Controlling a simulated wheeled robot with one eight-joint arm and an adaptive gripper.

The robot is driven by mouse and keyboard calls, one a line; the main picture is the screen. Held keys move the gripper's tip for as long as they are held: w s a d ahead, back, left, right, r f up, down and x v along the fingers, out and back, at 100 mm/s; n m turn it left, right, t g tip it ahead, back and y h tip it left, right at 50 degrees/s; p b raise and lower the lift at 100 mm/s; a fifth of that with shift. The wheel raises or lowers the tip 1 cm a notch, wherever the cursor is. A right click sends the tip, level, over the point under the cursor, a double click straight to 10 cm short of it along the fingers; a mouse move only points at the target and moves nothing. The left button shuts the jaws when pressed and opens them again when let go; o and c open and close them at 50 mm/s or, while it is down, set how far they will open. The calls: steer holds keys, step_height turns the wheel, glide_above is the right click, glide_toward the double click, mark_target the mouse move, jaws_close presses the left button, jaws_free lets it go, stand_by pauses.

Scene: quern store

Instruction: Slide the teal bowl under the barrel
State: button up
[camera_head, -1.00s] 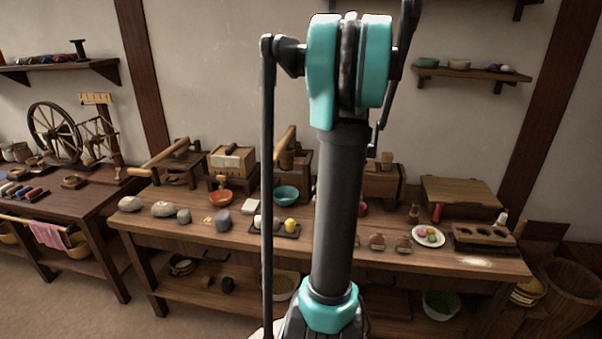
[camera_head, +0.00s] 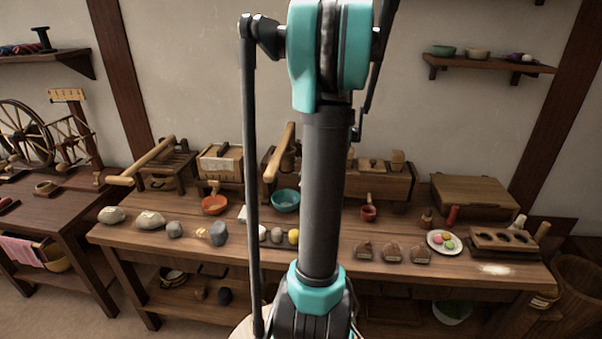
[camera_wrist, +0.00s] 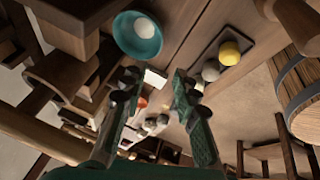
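The teal bowl (camera_head: 285,200) stands on the long table, in front of a wooden press with a raised lever (camera_head: 283,160). It also shows in the wrist view (camera_wrist: 129,45) at the upper left, beyond my fingertips and apart from them. A pale round patch shows inside it; I cannot tell what it is. My gripper (camera_wrist: 155,84) is open, with nothing between its fingers; the head view does not show it. A hooped wooden barrel (camera_wrist: 298,92) shows at the right of the wrist view. I cannot tell whether this is the task's barrel.
An orange bowl (camera_head: 214,204) stands left of the teal bowl. A dark tray (camera_wrist: 236,36) with a yellow ball and grey lumps lies near it. A white piece (camera_wrist: 155,78) lies close to the bowl. Wooden machines line the table's back. My arm hides part of the table.

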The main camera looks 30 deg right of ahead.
steer(key=x, duration=1.7)
steer(key=shift+w+f, duration=0.1)
steer(key=shift+f, duration=0.15)
steer(key=shift+c, duration=0.5)
jaws_close()
